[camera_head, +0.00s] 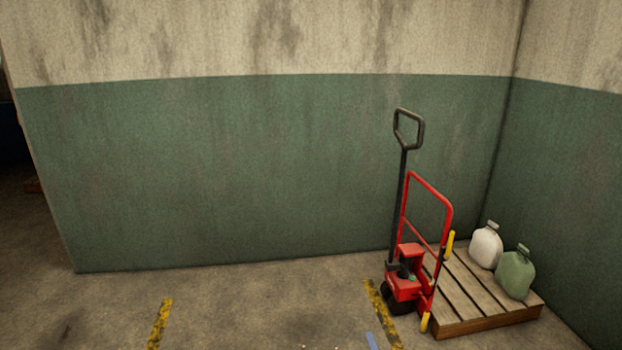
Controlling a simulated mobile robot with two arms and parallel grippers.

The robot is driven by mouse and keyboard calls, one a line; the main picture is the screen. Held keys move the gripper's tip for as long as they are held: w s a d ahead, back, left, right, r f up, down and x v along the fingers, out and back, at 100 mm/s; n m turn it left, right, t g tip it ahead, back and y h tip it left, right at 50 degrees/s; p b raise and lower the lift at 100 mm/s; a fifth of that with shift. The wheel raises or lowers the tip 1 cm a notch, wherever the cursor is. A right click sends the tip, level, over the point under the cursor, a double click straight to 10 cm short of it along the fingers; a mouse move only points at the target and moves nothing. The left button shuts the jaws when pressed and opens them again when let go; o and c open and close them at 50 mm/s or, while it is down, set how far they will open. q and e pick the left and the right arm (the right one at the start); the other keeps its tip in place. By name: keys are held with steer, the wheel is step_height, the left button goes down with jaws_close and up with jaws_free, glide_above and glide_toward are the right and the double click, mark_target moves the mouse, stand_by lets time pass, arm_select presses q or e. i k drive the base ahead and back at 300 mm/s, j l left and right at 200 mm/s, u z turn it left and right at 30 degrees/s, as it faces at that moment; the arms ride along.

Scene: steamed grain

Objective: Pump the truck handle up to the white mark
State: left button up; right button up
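A red pallet truck (404,286) stands on the floor at the right, in front of a wooden pallet. Its black handle (402,190) stands nearly upright and ends in a loop grip (408,129) at the top. A red tubular frame (449,215) rises beside the handle. I cannot make out a white mark on or near the handle. Neither of my grippers shows in the head view.
The wooden pallet (489,312) holds a white jug (486,247) and a green jug (515,275) near the corner. A green and cream wall (230,180) stands behind. The floor left of the truck is clear.

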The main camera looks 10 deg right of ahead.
mark_target(421, 121)
steer(key=i+z, duration=0.1)
steer(key=i, duration=0.45)
steer(key=i+j+z, duration=0.1)
steer(key=i, duration=0.4)
steer(key=i+j, duration=0.1)
steer(key=i, duration=0.45)
steer(key=i+j+z, duration=0.15)
steer(key=i, duration=0.35)
steer(key=i+j+z, duration=0.15)
steer(key=i+z, duration=0.3)
steer(key=i+j+z, duration=0.3)
steer(key=z, duration=0.15)
steer(key=i+j+z, duration=0.3)
steer(key=z, duration=0.15)
steer(key=i+j+z, duration=0.2)
steer(key=j+z, duration=0.25)
steer(key=j, duration=0.15)
steer(key=i+j+z, duration=0.1)
steer(key=j+z, duration=0.7)
steer(key=j, duration=0.65)
